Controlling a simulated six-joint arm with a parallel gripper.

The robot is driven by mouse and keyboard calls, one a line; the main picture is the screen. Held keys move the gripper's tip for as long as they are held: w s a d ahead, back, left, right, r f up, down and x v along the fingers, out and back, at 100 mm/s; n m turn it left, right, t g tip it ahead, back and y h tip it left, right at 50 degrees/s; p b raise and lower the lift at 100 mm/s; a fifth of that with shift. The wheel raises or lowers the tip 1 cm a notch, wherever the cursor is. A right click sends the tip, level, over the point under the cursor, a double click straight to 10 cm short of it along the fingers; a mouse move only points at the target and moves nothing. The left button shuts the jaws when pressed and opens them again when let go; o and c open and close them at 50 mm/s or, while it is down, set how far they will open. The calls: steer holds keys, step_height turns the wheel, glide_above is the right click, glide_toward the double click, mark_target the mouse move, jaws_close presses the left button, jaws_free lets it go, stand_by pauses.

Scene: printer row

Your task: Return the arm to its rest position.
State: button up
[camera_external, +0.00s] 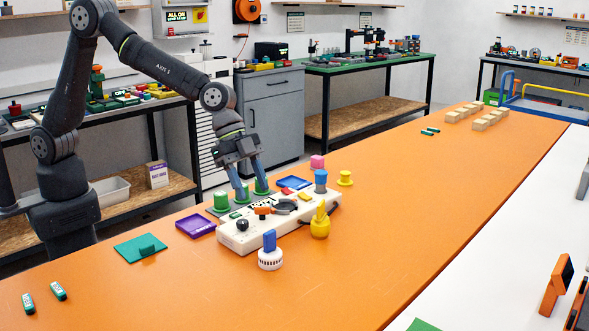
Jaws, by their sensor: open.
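My gripper (252,191) points down over the far left part of the orange table (420,200). I see nothing held between the fingers, though the space there is small in this view. My arm reaches from its base at the left, bent at the elbow, out over the table.
Close to my gripper lie a white panel (236,241) with knobs, a purple tray (195,224), a blue tray (293,183), a yellow item (320,224) and a white round dial (270,261). A green plate (140,248) lies left. The table's front middle is clear.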

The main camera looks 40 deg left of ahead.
steer(key=x, duration=0.9)
steer(key=shift+f, duration=0.2)
steer(key=s+a+r, duration=0.1)
steer(key=s+r, duration=1)
steer(key=s, duration=0.1)
glide_above(269, 231)
steer(key=w+d, duration=0.4)
steer(key=w, duration=0.1)
step_height(269, 231, down, 2)
steer(key=w+f, duration=0.2)
steer(key=w, duration=0.5)
steer(key=w+f, duration=0.2)
steer(key=w, duration=0.6)
steer(key=shift+f, duration=0.25)
